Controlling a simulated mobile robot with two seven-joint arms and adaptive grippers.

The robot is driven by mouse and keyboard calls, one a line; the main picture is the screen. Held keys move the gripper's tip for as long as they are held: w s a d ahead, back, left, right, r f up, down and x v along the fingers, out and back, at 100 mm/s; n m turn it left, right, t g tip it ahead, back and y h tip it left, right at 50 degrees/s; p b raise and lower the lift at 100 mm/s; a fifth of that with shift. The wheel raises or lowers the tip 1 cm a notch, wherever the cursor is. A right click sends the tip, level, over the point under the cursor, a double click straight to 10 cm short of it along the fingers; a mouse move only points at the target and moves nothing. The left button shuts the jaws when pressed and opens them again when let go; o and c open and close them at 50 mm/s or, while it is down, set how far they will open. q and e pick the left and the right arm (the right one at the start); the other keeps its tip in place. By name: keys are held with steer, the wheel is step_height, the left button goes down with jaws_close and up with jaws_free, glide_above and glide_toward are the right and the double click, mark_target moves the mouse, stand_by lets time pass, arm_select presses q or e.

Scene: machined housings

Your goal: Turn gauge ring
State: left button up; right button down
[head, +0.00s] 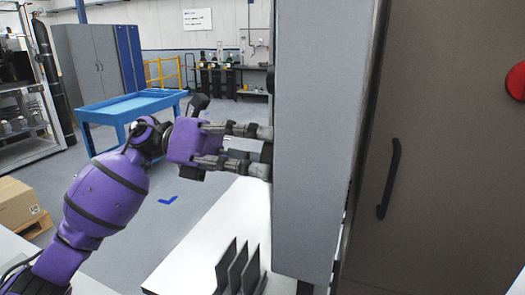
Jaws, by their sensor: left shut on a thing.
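My left gripper (264,152) reaches in from the left, with one finger above the other and both fingertips against the left edge of a tall grey panel (322,140). It is shut on a dark part (266,152), of which only a small piece shows between the fingertips. The panel's edge cuts off the view there, so I cannot tell whether this part is the gauge ring. No whole ring is visible. My right gripper is out of view.
Below the gripper is a white tabletop (195,250) with several upright dark plates (238,268). A brown-grey cabinet door (440,150) with a black handle (389,180) stands at right. A blue cart (130,106) and a cardboard box (18,203) stand farther left.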

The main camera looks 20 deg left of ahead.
arm_select(q)
steer(key=shift+s+r+n, duration=0.1)
steer(key=shift+r+n, duration=0.1)
steer(key=shift+n, duration=0.5)
steer(key=shift+f+n+p, duration=0.15)
steer(key=shift+n+p, duration=0.15)
steer(key=shift+p, duration=0.05)
steer(key=shift+f, duration=0.15)
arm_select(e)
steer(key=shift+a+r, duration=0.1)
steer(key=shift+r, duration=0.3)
arm_select(q)
steer(key=o, duration=1.1)
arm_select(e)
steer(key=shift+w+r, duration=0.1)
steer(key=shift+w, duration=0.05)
arm_select(q)
steer(key=a, duration=1.2)
steer(key=shift+w, duration=0.3)
